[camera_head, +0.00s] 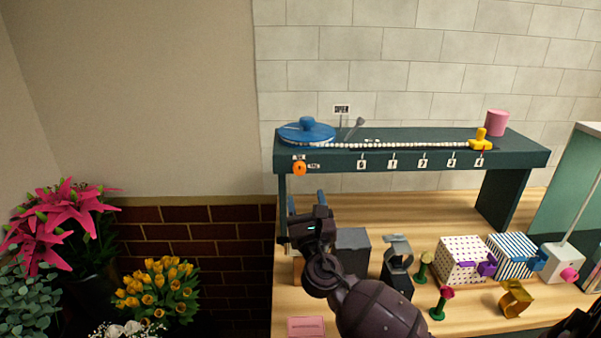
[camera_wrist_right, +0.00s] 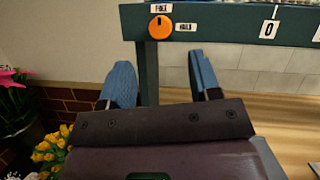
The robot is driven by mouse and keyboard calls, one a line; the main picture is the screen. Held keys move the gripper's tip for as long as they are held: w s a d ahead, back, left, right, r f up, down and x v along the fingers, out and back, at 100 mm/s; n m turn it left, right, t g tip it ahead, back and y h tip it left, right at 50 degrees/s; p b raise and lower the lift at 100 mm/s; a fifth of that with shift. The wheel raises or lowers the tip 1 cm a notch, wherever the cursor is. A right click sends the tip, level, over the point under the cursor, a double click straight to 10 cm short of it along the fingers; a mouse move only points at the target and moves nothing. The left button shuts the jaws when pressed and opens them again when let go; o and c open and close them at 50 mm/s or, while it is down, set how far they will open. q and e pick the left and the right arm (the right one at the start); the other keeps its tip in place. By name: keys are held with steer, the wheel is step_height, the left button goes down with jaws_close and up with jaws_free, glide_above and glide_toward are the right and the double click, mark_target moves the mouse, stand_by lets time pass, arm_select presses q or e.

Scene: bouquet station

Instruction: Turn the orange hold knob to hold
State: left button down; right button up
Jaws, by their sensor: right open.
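The orange hold knob (camera_head: 299,168) is a round dial on the front edge of the dark green raised shelf (camera_head: 420,158), near its left end. In the right wrist view the knob (camera_wrist_right: 160,27) has a dark pointer mark pointing up, toward the small white label above it; another label sits to its right. My right gripper (camera_head: 306,200) is just below the knob in the head view. Its two blue fingers (camera_wrist_right: 160,78) are spread apart and empty, pointing toward the shelf, and do not touch the knob. My left gripper is not in view.
A blue round lid (camera_head: 307,130), a bead-like white row and a yellow slider (camera_head: 481,140) are on the shelf top. A shelf leg (camera_wrist_right: 147,75) shows between the fingers. Boxes (camera_head: 461,260), small flowers and a pink card (camera_head: 306,327) are on the wooden table below.

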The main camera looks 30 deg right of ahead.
mark_target(300, 172)
steer(key=p+x, duration=0.1)
steer(key=x, duration=0.6)
steer(key=shift+w+d+r, duration=0.15)
steer(key=shift+w+d, duration=0.05)
steer(key=shift+w, duration=0.3)
